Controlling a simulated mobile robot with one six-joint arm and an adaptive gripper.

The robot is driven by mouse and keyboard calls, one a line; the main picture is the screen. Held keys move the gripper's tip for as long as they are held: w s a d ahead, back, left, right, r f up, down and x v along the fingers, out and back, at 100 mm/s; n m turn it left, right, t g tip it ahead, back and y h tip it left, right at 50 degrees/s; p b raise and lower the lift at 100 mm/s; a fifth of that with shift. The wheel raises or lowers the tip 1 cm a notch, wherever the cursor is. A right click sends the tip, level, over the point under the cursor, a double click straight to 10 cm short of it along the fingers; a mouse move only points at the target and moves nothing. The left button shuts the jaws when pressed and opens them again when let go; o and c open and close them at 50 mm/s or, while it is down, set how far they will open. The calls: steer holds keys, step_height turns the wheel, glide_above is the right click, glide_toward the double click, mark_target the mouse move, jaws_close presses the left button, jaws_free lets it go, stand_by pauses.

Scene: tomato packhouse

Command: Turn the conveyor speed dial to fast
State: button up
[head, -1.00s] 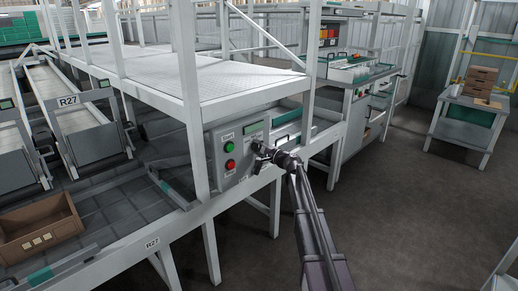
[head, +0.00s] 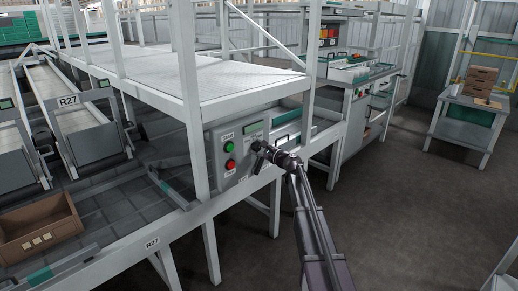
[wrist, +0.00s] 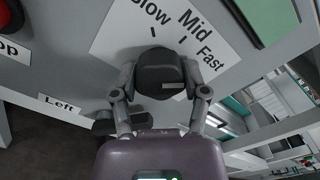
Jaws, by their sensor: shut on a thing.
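The speed dial (wrist: 160,72) is a round black knob on a white label plate (wrist: 118,38) printed "Slow", "Mid" and "Fast". A small pale bar shows on the knob's face, but I cannot tell for sure which word the dial points to. My gripper (wrist: 160,86) is shut on the dial, one finger on its left side and one on its right. In the head view my gripper (head: 262,156) is at the front of the grey control box (head: 219,172) and hides the dial there.
A green Start button (head: 229,147) and a red button (head: 230,164) are left of my gripper on the box. A frame post (head: 196,120) stands just left of the box. A "Left" label (wrist: 60,104) shows in the wrist view.

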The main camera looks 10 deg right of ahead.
steer(key=shift+w+m, duration=0.2)
steer(key=shift+m, duration=0.1)
steer(key=o, duration=1.1)
steer(key=shift+o, duration=0.2)
steer(key=shift+s, duration=0.1)
steer(key=shift+s+d, duration=0.1)
steer(key=shift+s, duration=0.05)
steer(key=shift+s+d, duration=0.25)
steer(key=shift+s, duration=0.2)
steer(key=v, duration=1)
steer(key=shift+s+d, duration=0.25)
steer(key=shift+d, duration=0.05)
steer(key=shift+a, duration=0.1)
